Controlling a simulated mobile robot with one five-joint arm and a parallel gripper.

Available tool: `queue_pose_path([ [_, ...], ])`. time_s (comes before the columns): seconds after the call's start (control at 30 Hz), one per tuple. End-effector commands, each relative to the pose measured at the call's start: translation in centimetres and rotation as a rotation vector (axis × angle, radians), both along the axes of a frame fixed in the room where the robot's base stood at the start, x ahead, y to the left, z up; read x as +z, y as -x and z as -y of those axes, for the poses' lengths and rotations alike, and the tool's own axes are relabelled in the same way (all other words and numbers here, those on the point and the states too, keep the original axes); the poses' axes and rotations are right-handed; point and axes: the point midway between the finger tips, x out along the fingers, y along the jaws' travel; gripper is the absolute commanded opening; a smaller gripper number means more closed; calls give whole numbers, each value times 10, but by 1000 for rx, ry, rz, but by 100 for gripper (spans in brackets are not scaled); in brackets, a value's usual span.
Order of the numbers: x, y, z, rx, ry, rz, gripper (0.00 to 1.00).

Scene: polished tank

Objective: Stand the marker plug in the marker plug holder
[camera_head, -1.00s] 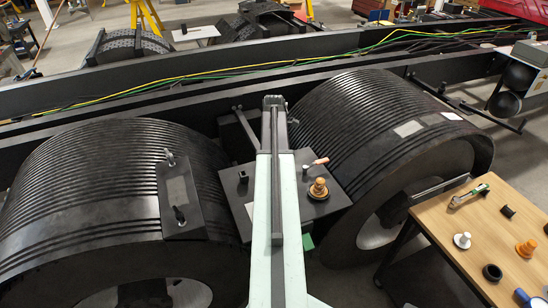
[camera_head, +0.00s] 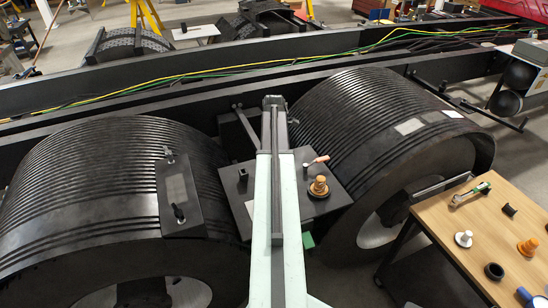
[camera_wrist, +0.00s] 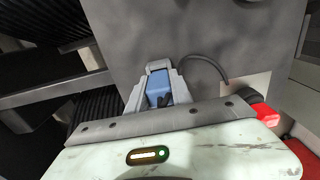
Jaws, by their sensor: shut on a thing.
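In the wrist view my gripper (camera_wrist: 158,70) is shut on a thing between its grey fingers. A blue piece (camera_wrist: 157,86) shows between them; I cannot tell whether it is the marker plug or part of the gripper. A grey flat surface (camera_wrist: 215,40) lies beyond the fingertips. In the head view my gripper is hidden behind my pale arm. A small black square socket (camera_head: 243,175) stands on the dark plate (camera_head: 318,207) between the two big wheels; it may be the marker plug holder, but I cannot tell.
An orange knob (camera_head: 319,187) and a red-handled tool (camera_head: 318,160) are on the plate's right side. Ribbed black wheels (camera_head: 105,175) flank it. A wooden table (camera_head: 470,240) at right bears several small parts, among them a white plug (camera_head: 464,239) and a black ring (camera_head: 494,271).

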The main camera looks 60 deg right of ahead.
Motion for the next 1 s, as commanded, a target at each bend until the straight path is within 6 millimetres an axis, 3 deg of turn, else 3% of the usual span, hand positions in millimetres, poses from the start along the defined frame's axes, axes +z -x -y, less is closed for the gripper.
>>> queue_pose_path([
  [0.93,-15,0,0,0,0,0,0],
  [0.97,-14,0,0,0,0,0,35],
  [1.0,-14,0,0,0,0,0,46],
])
